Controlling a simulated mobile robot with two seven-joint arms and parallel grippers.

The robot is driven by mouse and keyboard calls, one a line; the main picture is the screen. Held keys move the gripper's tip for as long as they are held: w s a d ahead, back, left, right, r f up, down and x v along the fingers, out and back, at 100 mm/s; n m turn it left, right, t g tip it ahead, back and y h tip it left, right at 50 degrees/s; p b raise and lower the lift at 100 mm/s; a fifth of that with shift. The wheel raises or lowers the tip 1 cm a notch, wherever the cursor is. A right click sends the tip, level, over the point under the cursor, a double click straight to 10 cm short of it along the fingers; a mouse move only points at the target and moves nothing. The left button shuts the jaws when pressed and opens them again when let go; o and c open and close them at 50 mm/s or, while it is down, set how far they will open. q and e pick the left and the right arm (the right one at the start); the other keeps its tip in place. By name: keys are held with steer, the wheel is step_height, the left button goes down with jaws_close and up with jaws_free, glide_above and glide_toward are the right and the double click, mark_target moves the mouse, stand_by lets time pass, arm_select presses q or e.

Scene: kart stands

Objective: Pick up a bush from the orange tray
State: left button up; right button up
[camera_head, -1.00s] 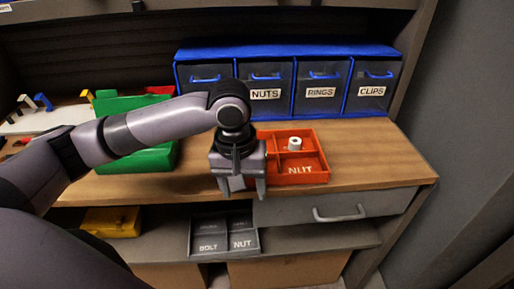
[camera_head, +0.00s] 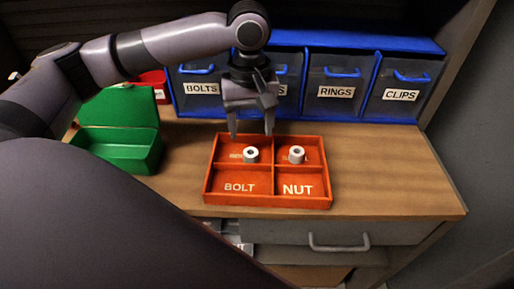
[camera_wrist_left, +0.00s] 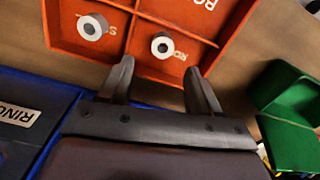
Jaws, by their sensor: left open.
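The orange tray (camera_head: 267,201) lies on the wooden bench and has several compartments, the front two labelled BOLT and NUT. One white bush (camera_head: 251,155) stands in the back left compartment and another white bush (camera_head: 296,154) in the back right one. My left gripper (camera_head: 252,135) is open and empty above the tray's back edge, near the back left compartment. In the left wrist view its fingers (camera_wrist_left: 158,75) point towards the tray (camera_wrist_left: 62,27), with one bush (camera_wrist_left: 162,45) ahead between them and the other bush (camera_wrist_left: 92,27) to the left. My right gripper is not in view.
Blue-framed drawers (camera_head: 345,87) labelled BOLTS, RINGS and CLIPS stand close behind my gripper. An open green box (camera_head: 122,145) is left of the tray. The bench (camera_head: 390,180) is clear to the tray's right.

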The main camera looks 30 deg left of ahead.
mark_target(251, 151)
arm_select(q)
steer(key=f, duration=0.5)
steer(key=shift+s+d, duration=0.1)
steer(key=shift+s, duration=0.25)
steer(key=shift+w+f, duration=0.1)
steer(key=shift+f, duration=0.4)
steer(key=c, duration=1.1)
